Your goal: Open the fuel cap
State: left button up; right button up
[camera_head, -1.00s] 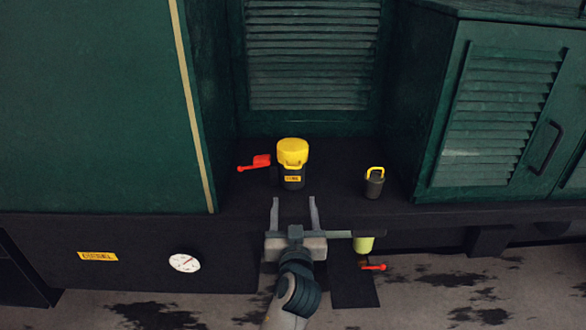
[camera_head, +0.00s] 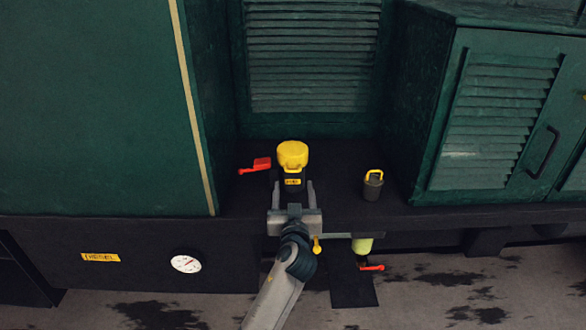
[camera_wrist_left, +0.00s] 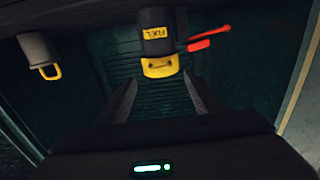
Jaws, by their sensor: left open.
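The yellow fuel cap (camera_head: 292,154) sits on a dark upright filler neck with a yellow label (camera_head: 292,182), on the black ledge. In the left wrist view, which is upside down, the cap (camera_wrist_left: 160,67) shows below the neck (camera_wrist_left: 156,30). My left gripper (camera_head: 293,186) is open and empty, in front of the neck in the head view, its fingers to either side of the neck's lower part. In the wrist view its fingertips (camera_wrist_left: 160,84) point toward the cap with a gap on each side. Contact cannot be told. My right gripper is not in view.
A red lever (camera_head: 255,166) sticks out left of the neck. A small grey canister with a yellow handle (camera_head: 373,187) stands to the right. Green louvred panels (camera_head: 312,60) rise behind, and a green cabinet (camera_head: 500,110) stands at right. A gauge (camera_head: 186,264) is below the ledge.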

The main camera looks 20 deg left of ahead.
aim_at(293, 171)
pick_arm(q)
jog(key=p+x, duration=0.1)
jog(key=x, duration=0.8)
jog(key=shift+p, duration=0.4)
jog(key=c, duration=1.5)
